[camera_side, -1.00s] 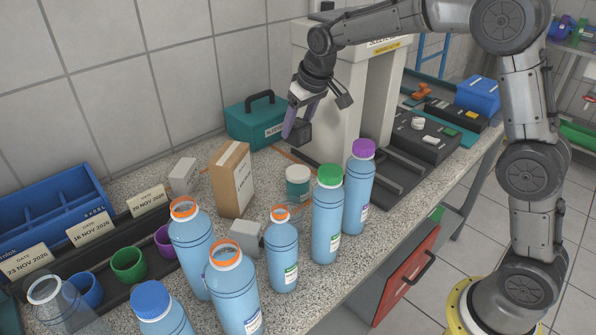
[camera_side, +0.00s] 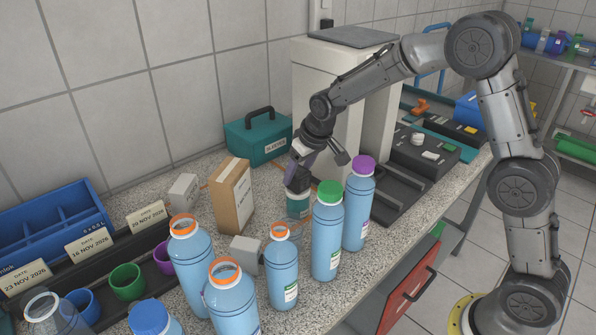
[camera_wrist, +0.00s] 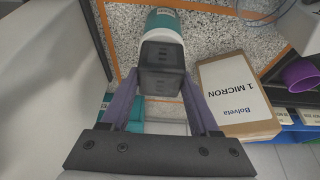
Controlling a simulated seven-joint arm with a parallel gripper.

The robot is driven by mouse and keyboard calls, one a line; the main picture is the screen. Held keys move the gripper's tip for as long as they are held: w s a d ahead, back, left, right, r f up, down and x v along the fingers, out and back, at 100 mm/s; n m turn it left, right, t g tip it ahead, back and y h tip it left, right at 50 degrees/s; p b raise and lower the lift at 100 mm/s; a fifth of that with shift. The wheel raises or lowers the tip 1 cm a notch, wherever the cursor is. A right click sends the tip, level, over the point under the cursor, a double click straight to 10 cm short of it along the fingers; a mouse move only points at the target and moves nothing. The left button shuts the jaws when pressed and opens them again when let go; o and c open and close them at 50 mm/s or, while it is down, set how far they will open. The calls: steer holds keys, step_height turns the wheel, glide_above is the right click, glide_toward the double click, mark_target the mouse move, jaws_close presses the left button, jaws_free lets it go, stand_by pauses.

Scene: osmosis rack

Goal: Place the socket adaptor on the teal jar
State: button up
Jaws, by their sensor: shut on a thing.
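The socket adaptor is a dark, blocky piece, seen in the side view (camera_side: 297,184) and in the wrist view (camera_wrist: 162,66). My gripper (camera_side: 299,175) is shut on it, with the purple fingers on either side; the wrist view also shows the gripper (camera_wrist: 162,88). The teal jar (camera_side: 298,207) stands upright on the counter directly below the adaptor. The jar also shows in the wrist view (camera_wrist: 163,22), partly behind the adaptor. Its white lid is mostly covered by the adaptor in the side view. I cannot tell whether adaptor and lid touch.
A green-capped bottle (camera_side: 327,235) and a purple-capped bottle (camera_side: 359,205) stand close right of the jar. A cardboard box (camera_side: 232,198) is to its left, and a teal toolbox (camera_side: 258,138) behind. Several blue bottles, including an orange-necked one (camera_side: 282,265), fill the front.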

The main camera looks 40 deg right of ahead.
steer(key=shift+f, duration=0.1)
steer(key=o, duration=1.4)
steer(key=v, duration=1.2)
steer(key=shift+t, duration=0.3)
steer(key=s+r, duration=0.1)
steer(key=s, duration=0.4)
steer(key=s+r, duration=0.2)
steer(key=s, duration=0.3)
steer(key=s+r, duration=0.1)
steer(key=s, duration=0.5)
steer(key=shift+d+r, duration=0.35)
steer(key=shift+r, duration=0.05)
steer(key=s+f, duration=0.1)
steer(key=s, duration=0.4)
steer(key=s+f, duration=0.1)
steer(key=s, duration=0.3)
steer(key=s+f, duration=0.2)
steer(key=s, duration=0.3)
steer(key=shift+s+d, duration=0.15)
steer(key=shift+s, duration=0.2)
